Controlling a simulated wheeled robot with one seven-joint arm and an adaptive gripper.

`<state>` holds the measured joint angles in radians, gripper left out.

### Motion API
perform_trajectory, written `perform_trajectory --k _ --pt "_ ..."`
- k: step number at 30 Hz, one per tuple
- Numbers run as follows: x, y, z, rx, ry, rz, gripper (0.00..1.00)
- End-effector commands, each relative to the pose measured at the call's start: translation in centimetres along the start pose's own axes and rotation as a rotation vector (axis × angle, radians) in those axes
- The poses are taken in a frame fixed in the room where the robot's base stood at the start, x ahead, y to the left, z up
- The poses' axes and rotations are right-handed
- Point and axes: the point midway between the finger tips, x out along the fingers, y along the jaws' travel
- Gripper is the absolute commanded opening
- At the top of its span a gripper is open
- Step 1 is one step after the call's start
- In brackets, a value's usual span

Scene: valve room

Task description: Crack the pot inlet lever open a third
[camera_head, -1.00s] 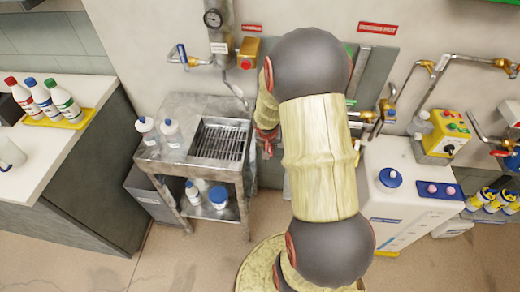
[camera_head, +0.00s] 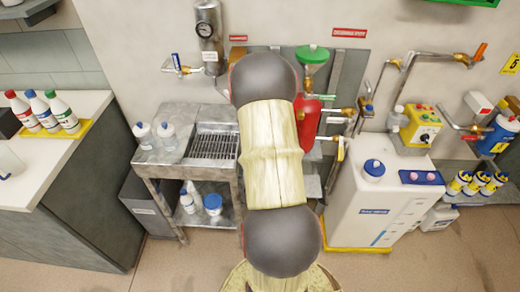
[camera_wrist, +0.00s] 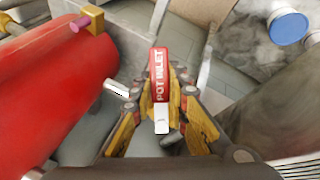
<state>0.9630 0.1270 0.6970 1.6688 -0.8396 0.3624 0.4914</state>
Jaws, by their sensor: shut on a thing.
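The pot inlet lever (camera_wrist: 160,72), a red handle with white "POT INLET" lettering, stands in the middle of the wrist view. My gripper (camera_wrist: 162,98) has its yellow and black fingers on either side of the lever and is shut on it. A pale metal piece shows below the lettering, between the fingers. The red pot (camera_wrist: 60,85) fills the left of the wrist view. It also shows in the head view (camera_head: 309,122), just right of my arm. In the head view my arm hides the lever and my gripper.
A metal cart (camera_head: 190,165) with bottles stands left of my arm. A white tank (camera_head: 375,205) with a blue cap stands to the right. Brass valves and pipes (camera_head: 360,100) line the wall beside the pot. A counter (camera_head: 60,165) is at the far left.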

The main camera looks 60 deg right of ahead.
Motion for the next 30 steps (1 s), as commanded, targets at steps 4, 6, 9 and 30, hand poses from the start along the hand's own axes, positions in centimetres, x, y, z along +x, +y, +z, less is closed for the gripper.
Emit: perform_trajectory --k 4,6,9,30 --pt "0.03 0.1 -0.06 -0.013 0.002 0.005 0.0" --pt "0.01 0.12 -0.07 -0.014 0.002 0.005 0.0" --pt "-0.01 0.12 -0.07 -0.014 0.001 0.005 0.0" --pt "0.01 0.12 -0.01 -0.012 0.0 0.005 0.36"
